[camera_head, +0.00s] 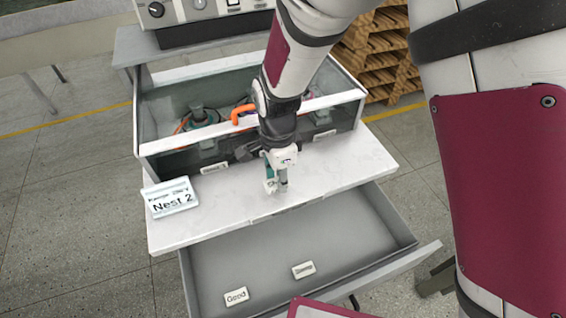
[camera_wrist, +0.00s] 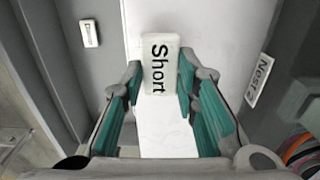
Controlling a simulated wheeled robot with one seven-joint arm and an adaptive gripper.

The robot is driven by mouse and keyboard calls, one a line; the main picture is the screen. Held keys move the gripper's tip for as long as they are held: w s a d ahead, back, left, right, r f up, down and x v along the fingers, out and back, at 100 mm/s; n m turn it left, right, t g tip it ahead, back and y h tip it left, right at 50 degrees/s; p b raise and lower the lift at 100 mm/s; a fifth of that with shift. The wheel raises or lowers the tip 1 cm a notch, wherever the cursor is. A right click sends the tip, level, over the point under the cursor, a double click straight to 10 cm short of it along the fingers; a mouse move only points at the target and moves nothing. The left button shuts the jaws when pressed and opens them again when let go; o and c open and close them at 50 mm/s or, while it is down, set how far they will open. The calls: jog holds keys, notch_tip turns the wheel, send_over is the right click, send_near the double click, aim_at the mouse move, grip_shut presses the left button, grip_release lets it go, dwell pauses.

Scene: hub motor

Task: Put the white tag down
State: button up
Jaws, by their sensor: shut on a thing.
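The white tag (camera_wrist: 161,64) reads "Short" in black in the wrist view. It sits between the fingertips of my gripper (camera_wrist: 158,84), which is shut on its two long sides. In the head view my gripper (camera_head: 277,178) is over the white worktop (camera_head: 215,215), near its front edge, and points down. There the tag is mostly hidden by the fingers. I cannot tell whether the tag touches the worktop.
An open grey drawer (camera_head: 350,238) below the worktop holds a tag reading "Good" (camera_head: 236,296) and another small tag (camera_head: 303,270). A "Nest 2" sign (camera_head: 171,197) stands at the left. A glass-fronted bin (camera_head: 180,98) with parts is behind.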

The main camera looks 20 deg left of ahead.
jog(key=w, duration=0.1)
jog(key=w+a+b, duration=0.1)
jog(key=w, duration=0.1)
jog(key=shift+w+a+f+b, duration=0.2)
jog(key=shift+w+f+b, duration=0.05)
jog(key=shift+w+b, duration=0.15)
jog(key=shift+w+f+b, duration=0.2)
jog(key=shift+f+b, duration=0.05)
jog(key=shift+b, duration=0.1)
notch_tip(320, 180, down, 3)
jog(key=b, duration=0.2)
jog(key=shift+b, duration=0.4)
jog(key=o, duration=0.9)
jog(key=shift+f, duration=0.1)
